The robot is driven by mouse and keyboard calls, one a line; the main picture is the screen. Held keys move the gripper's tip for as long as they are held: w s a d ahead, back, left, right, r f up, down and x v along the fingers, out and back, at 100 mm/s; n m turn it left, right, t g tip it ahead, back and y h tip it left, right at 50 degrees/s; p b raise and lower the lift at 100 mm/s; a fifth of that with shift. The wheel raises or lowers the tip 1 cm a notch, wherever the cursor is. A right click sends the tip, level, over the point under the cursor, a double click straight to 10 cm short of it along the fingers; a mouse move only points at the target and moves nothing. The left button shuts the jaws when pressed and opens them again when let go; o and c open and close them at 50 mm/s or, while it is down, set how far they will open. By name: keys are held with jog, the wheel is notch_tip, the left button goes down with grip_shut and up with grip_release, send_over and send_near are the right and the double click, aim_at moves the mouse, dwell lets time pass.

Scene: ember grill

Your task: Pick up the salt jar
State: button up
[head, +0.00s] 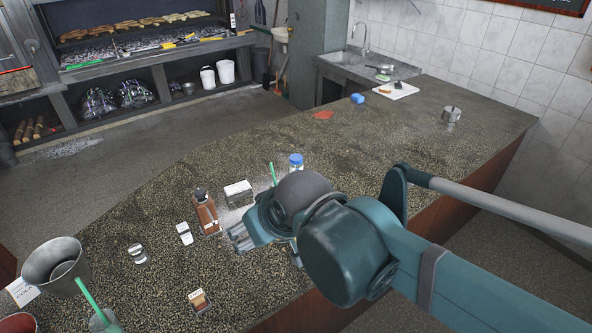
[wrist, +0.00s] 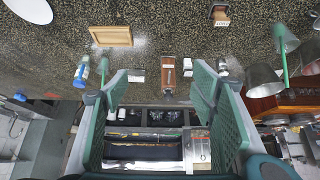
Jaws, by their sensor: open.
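A jar with a blue lid (head: 296,161), which looks like the salt jar, stands upright on the speckled counter just behind my arm; its lower part is partly hidden in the head view. It also shows in the wrist view (wrist: 82,72), outside and left of my left finger. My gripper (head: 238,236) is above the counter, nearer the front edge than the jar. In the wrist view my gripper (wrist: 160,80) has its two teal fingers wide apart with nothing held between them. It does not touch the jar.
A brown bottle (head: 205,212), a white box (head: 238,190) and a small white container (head: 184,234) stand left of the jar. A metal-topped shaker (head: 137,254) and a metal bucket (head: 55,264) are farther left. A wooden board (wrist: 110,36) lies near the jar. The counter's right part is mostly clear.

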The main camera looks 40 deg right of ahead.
jog(key=shift+w, duration=0.1)
jog(key=w, duration=0.1)
jog(key=m+g+h+b, duration=0.1)
jog(key=m+g+h, duration=0.35)
jog(key=m, duration=0.85)
send_over(295, 157)
jog(key=s+a, duration=0.6)
jog(key=a, duration=0.6)
notch_tip(295, 157, down, 9)
jog(key=w+d+f+m, duration=0.1)
jog(key=w+d+f, duration=0.1)
jog(key=d+f, duration=0.1)
jog(key=w+d+f+m+g, duration=0.1)
jog(key=d+f, duration=0.3)
jog(key=f, duration=0.1)
jog(key=w+d+f+m+g, duration=0.1)
jog(key=w+d+f, duration=0.1)
jog(key=d+f, duration=0.1)
jog(key=shift+w+d+f, duration=0.3)
jog(key=shift+d+f, duration=0.05)
jog(key=shift+f, duration=0.2)
jog(key=shift+w+d+f+m, duration=0.15)
jog(key=shift+d+f+m, duration=0.25)
jog(key=shift+d+f, duration=0.1)
jog(key=shift+x, duration=1.3)
